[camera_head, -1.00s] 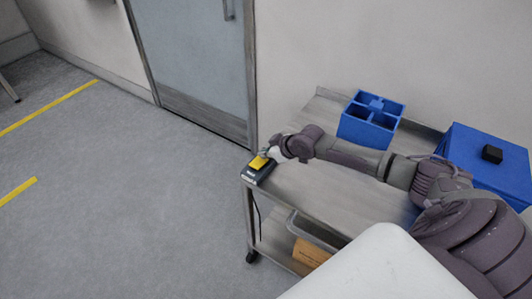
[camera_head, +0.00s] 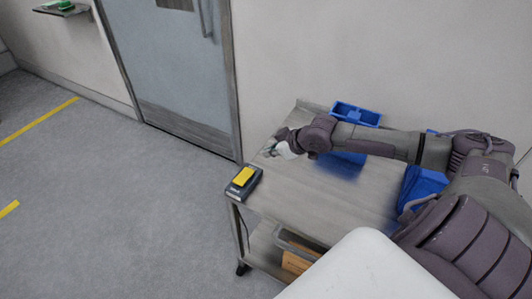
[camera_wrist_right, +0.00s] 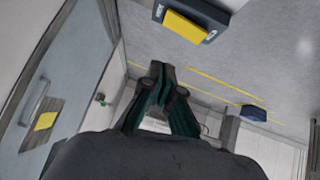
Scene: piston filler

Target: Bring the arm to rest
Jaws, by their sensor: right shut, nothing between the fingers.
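My right arm reaches in from the right in the head view, above the cart. Its right gripper (camera_head: 272,144) is shut and empty, over the cart's far left part. It is apart from the dark device with a yellow top (camera_head: 243,178), which sits at the cart's left corner. In the right wrist view the gripper's fingers (camera_wrist_right: 161,78) meet at their tips. The yellow-topped device (camera_wrist_right: 186,27) shows above them, apart from the fingers. My left gripper is not in view.
The cart top (camera_head: 285,195) is bare in its middle. A blue divided bin (camera_head: 357,115) stands at its back, partly behind my arm, with more blue on the right. A grey door (camera_head: 170,65) and wall lie behind. Open floor (camera_head: 110,210) lies to the left.

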